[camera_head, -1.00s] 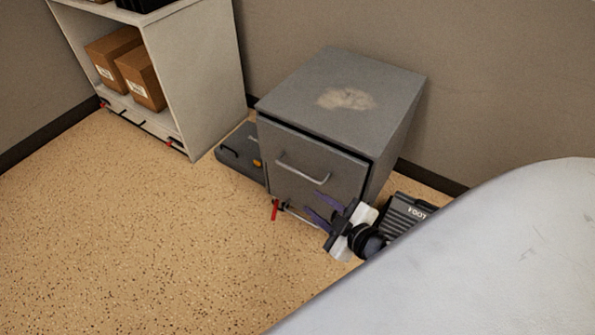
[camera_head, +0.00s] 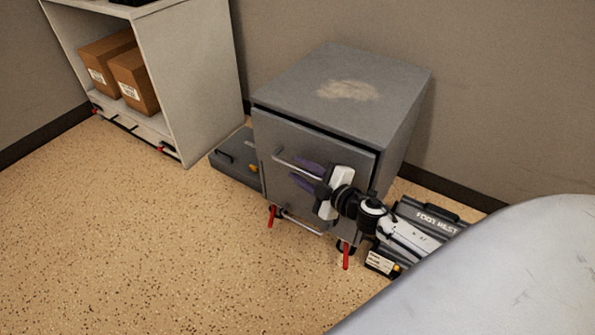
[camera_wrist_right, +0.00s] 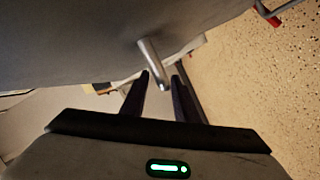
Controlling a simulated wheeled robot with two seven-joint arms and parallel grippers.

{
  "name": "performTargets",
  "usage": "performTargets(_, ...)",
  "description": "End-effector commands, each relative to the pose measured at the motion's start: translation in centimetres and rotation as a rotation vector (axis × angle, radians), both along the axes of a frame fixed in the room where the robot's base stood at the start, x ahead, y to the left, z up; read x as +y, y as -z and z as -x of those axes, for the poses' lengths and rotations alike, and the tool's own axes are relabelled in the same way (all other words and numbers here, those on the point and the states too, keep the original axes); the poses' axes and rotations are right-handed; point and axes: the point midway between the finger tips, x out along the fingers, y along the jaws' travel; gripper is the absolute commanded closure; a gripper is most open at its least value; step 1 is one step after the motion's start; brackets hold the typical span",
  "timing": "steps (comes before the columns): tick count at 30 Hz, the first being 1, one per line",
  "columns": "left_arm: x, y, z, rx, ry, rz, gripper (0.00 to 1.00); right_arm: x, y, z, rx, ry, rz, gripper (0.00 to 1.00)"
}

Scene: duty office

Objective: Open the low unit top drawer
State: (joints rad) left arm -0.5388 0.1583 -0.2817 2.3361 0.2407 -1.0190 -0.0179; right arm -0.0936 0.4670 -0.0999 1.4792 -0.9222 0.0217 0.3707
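The low unit (camera_head: 345,95) is a grey cabinet with a worn pale patch on its top. Its top drawer front (camera_head: 265,132) carries a silver bar handle (camera_head: 284,156), and a dark gap runs along the drawer's upper edge. My right gripper (camera_head: 295,169) is at this handle, with its fingers pointing left across the drawer front and covering part of the bar. In the right wrist view the handle (camera_wrist_right: 152,60) shows between the two spread fingertips (camera_wrist_right: 160,77); contact cannot be told. My left gripper is out of view.
A lower handle (camera_head: 300,223) and red-legged supports (camera_head: 346,254) are beneath. A foot rest (camera_head: 436,220) lies to the right, close to my right arm. A dark flat case (camera_head: 232,160) lies left, beside a shelf (camera_head: 195,80) with cardboard boxes. The floor in front is clear.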

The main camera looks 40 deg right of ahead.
Motion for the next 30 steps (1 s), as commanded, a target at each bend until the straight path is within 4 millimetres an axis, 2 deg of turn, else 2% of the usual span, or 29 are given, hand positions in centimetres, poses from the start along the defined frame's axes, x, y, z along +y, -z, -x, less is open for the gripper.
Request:
performTargets(4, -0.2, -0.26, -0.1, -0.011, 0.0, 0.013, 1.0, 0.08, 0.34, -1.28, 0.0, 0.0, 0.0, 0.72)
performTargets(14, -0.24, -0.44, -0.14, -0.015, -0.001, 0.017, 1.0, 0.12, 0.35, -1.57, 0.001, -0.001, 0.0, 0.72)
performTargets(19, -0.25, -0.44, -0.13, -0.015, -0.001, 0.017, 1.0, 0.13, 0.36, -1.54, 0.001, 0.0, -0.001, 0.99)
performTargets(30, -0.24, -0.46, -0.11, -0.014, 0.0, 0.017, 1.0, 0.13, 0.36, -1.48, 0.001, 0.007, -0.002, 1.0)
